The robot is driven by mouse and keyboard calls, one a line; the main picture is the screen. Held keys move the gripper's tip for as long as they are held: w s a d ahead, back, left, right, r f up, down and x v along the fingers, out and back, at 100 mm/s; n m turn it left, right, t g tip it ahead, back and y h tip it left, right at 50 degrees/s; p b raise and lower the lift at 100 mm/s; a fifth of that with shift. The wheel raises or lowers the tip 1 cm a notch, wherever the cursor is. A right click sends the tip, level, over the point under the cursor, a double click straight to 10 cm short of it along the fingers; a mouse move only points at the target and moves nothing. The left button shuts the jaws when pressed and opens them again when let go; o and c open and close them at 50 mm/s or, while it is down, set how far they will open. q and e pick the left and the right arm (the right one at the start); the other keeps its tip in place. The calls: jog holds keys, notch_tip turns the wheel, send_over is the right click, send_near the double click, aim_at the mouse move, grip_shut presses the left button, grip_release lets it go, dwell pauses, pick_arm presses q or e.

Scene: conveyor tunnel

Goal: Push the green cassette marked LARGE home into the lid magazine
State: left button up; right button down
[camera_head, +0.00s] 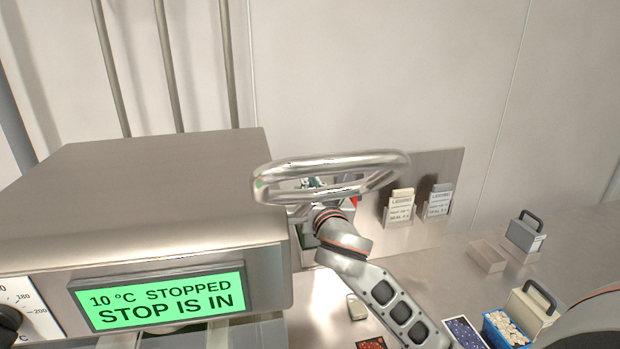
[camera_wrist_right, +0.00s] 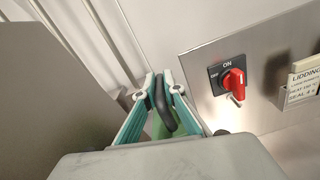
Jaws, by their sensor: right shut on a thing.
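In the right wrist view, my right gripper (camera_wrist_right: 163,92) is shut on the dark handle (camera_wrist_right: 163,108) of a green cassette (camera_wrist_right: 159,128). Only a narrow green part shows between the teal fingers; the LARGE mark is not visible. In the head view my right gripper (camera_head: 314,184) is beside the steel machine's right end, partly hidden behind a shiny metal ring. I cannot make out the lid magazine's slot or how deep the cassette sits. My left gripper is in neither view.
The steel machine (camera_head: 150,190) has a green display (camera_head: 160,299) reading "10 °C STOPPED, STOP IS IN". A red switch (camera_wrist_right: 234,82) points to ON. Two label cards (camera_head: 401,205) hang on the back plate. Grey (camera_head: 525,233) and cream (camera_head: 528,312) handled cassettes stand on the right counter.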

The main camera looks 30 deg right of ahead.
jog(key=shift+f+b, duration=0.55)
jog(key=shift+f, duration=1.6)
jog(key=c, duration=2)
grip_release()
jog(key=shift+c, duration=0.2)
jog(key=v, duration=1.2)
